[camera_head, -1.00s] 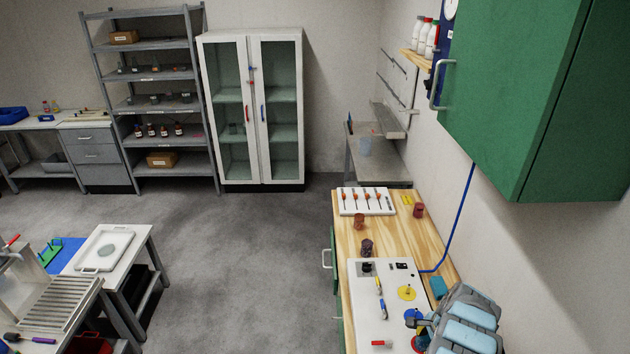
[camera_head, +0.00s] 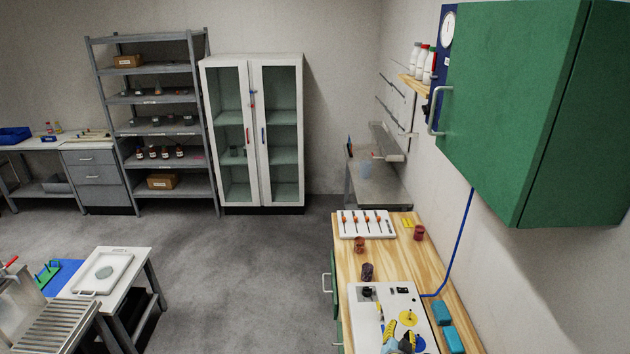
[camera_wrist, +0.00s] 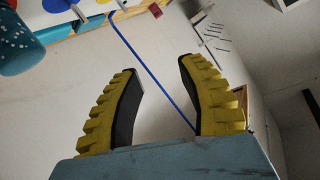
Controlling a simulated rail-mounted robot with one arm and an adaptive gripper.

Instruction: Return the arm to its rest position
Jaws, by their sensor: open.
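My gripper (camera_wrist: 157,66) is open in the wrist view. Its two yellow ribbed fingers with dark inner pads stand apart, with nothing between them. Behind them are a plain pale wall and a blue cable. In the head view my gripper (camera_head: 400,341) shows only in part at the bottom edge, over the near end of the white panel (camera_head: 377,305) on the wooden bench. The rest of my arm is out of the head view.
The wooden bench (camera_head: 372,262) bears a rack (camera_head: 366,231) of orange-tipped tools, dark red cups and two teal blocks (camera_head: 442,313). A green wall cabinet (camera_head: 530,110) hangs at right. A teal speckled object (camera_wrist: 18,42) is at the wrist view's upper left. The middle floor is clear.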

